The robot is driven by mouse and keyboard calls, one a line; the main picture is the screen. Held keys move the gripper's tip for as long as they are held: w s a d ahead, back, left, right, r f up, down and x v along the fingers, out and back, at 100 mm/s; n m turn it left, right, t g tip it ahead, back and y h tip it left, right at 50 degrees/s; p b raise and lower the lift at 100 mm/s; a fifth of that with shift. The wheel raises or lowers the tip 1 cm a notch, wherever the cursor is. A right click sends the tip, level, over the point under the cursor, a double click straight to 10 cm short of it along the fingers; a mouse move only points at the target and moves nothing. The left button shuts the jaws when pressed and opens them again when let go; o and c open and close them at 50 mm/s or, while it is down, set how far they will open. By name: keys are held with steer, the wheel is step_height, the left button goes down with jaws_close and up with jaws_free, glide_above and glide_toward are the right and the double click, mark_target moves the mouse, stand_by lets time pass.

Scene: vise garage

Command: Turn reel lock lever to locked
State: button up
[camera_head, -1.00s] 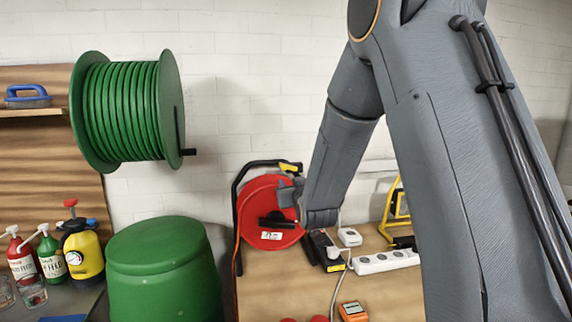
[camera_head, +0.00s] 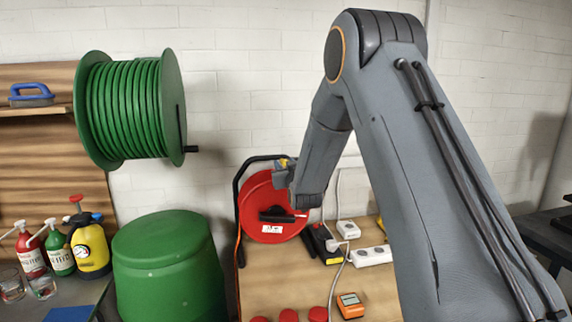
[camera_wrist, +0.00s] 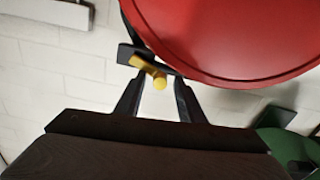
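The red cable reel (camera_head: 256,212) stands on the bench against the wall in a black tube frame. Its yellow lock lever (camera_head: 284,162) sits at the reel's upper right, partly hidden by my gripper (camera_head: 283,178). In the wrist view, the yellow lever (camera_wrist: 150,70) lies by the reel's red rim (camera_wrist: 230,50), on a dark bracket. My gripper (camera_wrist: 157,82) is open there, one finger on each side of the lever's rounded yellow end. I see a gap between that end and the fingers; contact elsewhere is unclear.
A black and yellow tool (camera_head: 322,243), a white power strip (camera_head: 371,256) and an orange meter (camera_head: 350,305) lie on the bench right of the reel. A green hose reel (camera_head: 130,110) hangs on the wall above a green barrel (camera_head: 168,265).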

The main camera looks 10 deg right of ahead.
jaws_close()
stand_by(0.3)
steer(key=shift+d+r+m+b, duration=0.7)
steer(key=shift+m+b, duration=0.8)
steer(key=shift+m, duration=0.85)
steer(key=shift+d+r+m+b, duration=0.35)
steer(key=shift+d+m+b, duration=0.5)
steer(key=shift+m+b, duration=1.05)
steer(key=shift+d+r+m+b, duration=0.55)
steer(key=shift+d+m+b, duration=0.4)
steer(key=shift+m, duration=1.8)
steer(key=shift+a, duration=0.1)
